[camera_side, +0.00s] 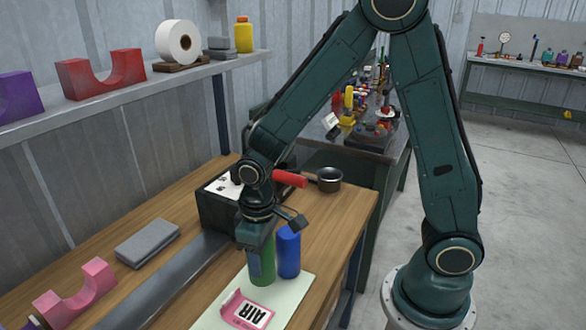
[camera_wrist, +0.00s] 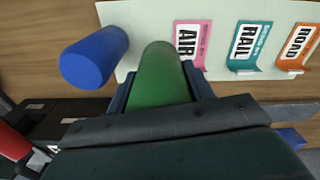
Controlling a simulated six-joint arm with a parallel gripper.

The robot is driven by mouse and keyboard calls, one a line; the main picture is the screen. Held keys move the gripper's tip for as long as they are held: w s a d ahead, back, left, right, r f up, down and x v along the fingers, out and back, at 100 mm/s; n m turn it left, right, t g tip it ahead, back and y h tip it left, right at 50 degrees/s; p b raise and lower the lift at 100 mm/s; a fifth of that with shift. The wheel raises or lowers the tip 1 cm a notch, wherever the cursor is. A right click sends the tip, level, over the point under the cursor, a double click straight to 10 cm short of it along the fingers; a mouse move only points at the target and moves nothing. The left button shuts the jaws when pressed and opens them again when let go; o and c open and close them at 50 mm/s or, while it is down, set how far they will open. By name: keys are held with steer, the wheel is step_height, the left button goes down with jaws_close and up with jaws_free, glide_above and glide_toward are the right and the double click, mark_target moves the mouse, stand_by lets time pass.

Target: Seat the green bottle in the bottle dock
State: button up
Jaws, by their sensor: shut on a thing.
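The green bottle (camera_side: 265,262) is upright between the fingers of my gripper (camera_side: 258,258), which is shut on it. In the wrist view the green bottle (camera_wrist: 162,78) lies between the two dark fingers (camera_wrist: 160,90). A blue bottle (camera_side: 288,252) stands just to the right of the green one in the side view; it shows to the left in the wrist view (camera_wrist: 94,58). The green bottle is over or on the pale board (camera_side: 285,295); I cannot tell whether its base touches. I cannot make out which thing is the bottle dock.
A pink AIR sign (camera_side: 247,311) is close in front of the green bottle. RAIL (camera_wrist: 248,48) and ROAD (camera_wrist: 298,48) signs line the board. A black box (camera_side: 215,210) and a dark pot (camera_side: 328,180) are behind. A grey block (camera_side: 147,243) lies left.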

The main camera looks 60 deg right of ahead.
steer(key=w+d+f, duration=0.1)
steer(key=w+d, duration=0.1)
steer(key=w+d+f+m, duration=0.1)
steer(key=w+d+f, duration=0.1)
steer(key=w, duration=0.1)
steer(key=w+d+f+m, duration=0.1)
steer(key=w+d, duration=0.2)
steer(key=shift+w+f, duration=0.15)
steer(key=shift+f, duration=0.05)
steer(key=d+r+m, duration=0.1)
steer(key=d+r, duration=0.2)
steer(key=r, duration=0.6)
steer(key=d+r+m, duration=0.1)
steer(key=d+r, duration=0.3)
steer(key=r, duration=0.5)
step_height(320, 180, down, 16)
steer(key=shift+s, duration=0.3)
steer(key=shift+f, duration=2.1)
steer(key=shift+a, duration=0.1)
steer(key=o, duration=1)
steer(key=shift+f, duration=0.15)
steer(key=shift+o, duration=0.2)
